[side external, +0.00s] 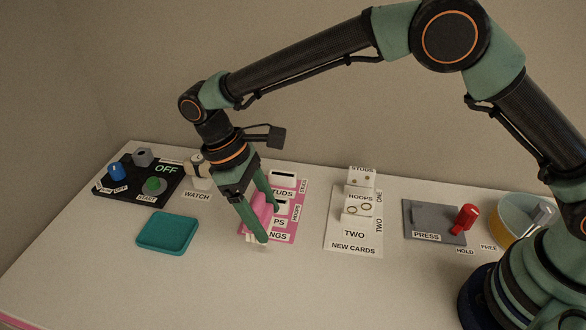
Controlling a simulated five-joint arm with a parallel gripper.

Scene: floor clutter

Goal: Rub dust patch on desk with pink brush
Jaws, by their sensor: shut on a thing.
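My gripper (269,225) points down over the middle left of the desk (200,280). Its green fingers are shut on the pink brush (260,213). The brush's pale bristles (250,238) are low, at or just above the desk top; I cannot tell if they touch. The near finger hides part of the brush. A dust patch cannot be made out clearly; the pale area around the bristles is too small to tell.
A pink card board (287,236) lies just behind and right of the brush. A teal tray (167,232) and black control panel (140,188) are left. A watch stand (199,178), white card board (353,243) and grey press board (430,228) stand around. The front desk is clear.

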